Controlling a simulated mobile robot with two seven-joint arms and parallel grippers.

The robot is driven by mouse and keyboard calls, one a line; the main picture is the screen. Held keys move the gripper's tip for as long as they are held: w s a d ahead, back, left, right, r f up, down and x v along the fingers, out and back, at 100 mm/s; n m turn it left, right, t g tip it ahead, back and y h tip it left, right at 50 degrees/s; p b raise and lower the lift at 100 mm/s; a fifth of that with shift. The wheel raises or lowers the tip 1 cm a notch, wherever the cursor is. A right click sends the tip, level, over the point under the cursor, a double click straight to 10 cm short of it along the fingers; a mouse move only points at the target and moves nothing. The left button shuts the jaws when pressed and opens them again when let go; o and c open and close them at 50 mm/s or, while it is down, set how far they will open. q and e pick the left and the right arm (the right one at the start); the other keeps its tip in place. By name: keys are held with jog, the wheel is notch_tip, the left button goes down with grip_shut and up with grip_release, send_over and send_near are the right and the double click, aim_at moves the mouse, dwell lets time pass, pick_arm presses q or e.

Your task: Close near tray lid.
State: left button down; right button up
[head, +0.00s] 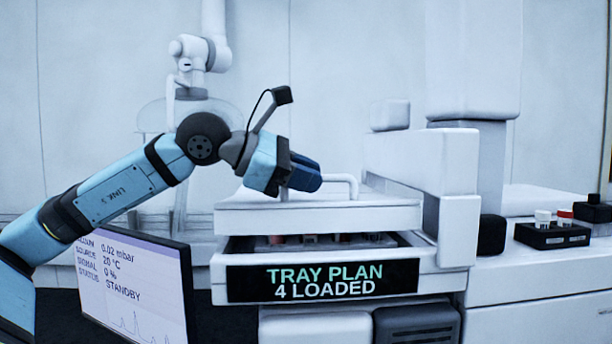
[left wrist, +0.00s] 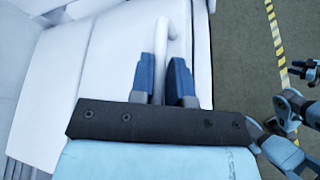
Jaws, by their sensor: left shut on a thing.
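The near tray lid (head: 318,217) is a white slab held above the tray, with a gap between them through which several small vial tops (head: 310,239) show. Its white bar handle (head: 346,180) stands on top. My left gripper (head: 306,174) is shut on the handle, coming in from the left. In the left wrist view, the blue fingers of my left gripper (left wrist: 162,75) sit on both sides of the handle (left wrist: 176,28). The tray (head: 218,272) has a black front label reading TRAY PLAN 4 LOADED. My right gripper (left wrist: 301,71) shows small at the right edge of the left wrist view, away from the lid.
A white upright housing (head: 420,160) stands right of the lid. A monitor (head: 135,290) stands at the lower left. A black rack with capped vials (head: 552,236) stands on the right bench. Yellow-black floor tape (left wrist: 275,35) runs beyond the bench.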

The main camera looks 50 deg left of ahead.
aim_at(326, 201)
pick_arm(q)
jog(key=shift+s+d+f+b, duration=0.1)
jog(key=shift+f+b, duration=0.2)
jog(key=shift+f, duration=0.15)
jog(key=shift+s+d+f+b, duration=0.1)
jog(key=shift+f+b, duration=0.15)
jog(key=shift+f, duration=0.15)
jog(key=shift+d+f+b, duration=0.15)
jog(key=shift+f+b, duration=0.2)
jog(key=shift+d+f, duration=0.1)
jog(key=shift+f, duration=0.1)
jog(key=c, duration=1.3)
grip_release()
jog(key=shift+o, duration=0.9)
jog(key=shift+r, duration=0.1)
